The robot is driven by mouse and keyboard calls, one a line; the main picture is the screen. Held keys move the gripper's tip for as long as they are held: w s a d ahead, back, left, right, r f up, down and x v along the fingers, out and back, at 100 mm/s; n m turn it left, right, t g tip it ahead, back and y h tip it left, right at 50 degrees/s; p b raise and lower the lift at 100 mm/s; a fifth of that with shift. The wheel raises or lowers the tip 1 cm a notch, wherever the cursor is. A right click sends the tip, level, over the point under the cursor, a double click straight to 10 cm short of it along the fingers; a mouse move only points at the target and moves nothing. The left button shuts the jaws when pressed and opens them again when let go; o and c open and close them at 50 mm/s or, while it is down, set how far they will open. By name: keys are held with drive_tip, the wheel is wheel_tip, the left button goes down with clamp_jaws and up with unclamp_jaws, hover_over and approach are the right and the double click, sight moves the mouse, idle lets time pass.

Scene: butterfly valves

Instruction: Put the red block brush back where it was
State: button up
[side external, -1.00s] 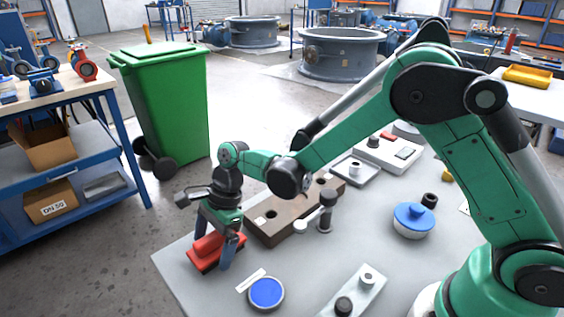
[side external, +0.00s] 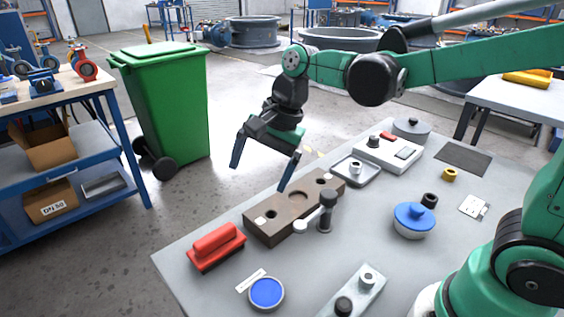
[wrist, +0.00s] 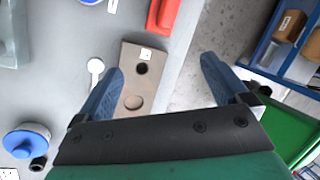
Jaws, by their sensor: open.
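The red block brush (side external: 216,246) lies on the grey table near its left corner, in front of the brown block with holes (side external: 292,210). It also shows at the top of the wrist view (wrist: 164,14), partly cut off by the frame edge. My gripper (side external: 257,176) is open and empty, raised above the far edge of the table, up and to the right of the brush. In the wrist view its two blue fingers (wrist: 162,72) are wide apart, with the brown block (wrist: 139,82) below, near the left finger. Nothing is between the fingers.
A blue-lidded pot (side external: 414,220), a blue round dish (side external: 266,292), a dark upright post (side external: 327,210) and a grey plate with knobs (side external: 357,292) stand on the table. A green bin (side external: 170,105) and a blue workbench (side external: 70,130) stand on the floor beyond.

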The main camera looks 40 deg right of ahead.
drive_tip(key=s+d+n+t+h, duration=0.3)
drive_tip(key=s+d+n, duration=0.4)
drive_tip(key=n, duration=0.5)
drive_tip(key=shift+s+f+t, duration=0.2)
drive_tip(key=shift+f+t, duration=0.25)
drive_tip(key=shift+t, duration=0.35)
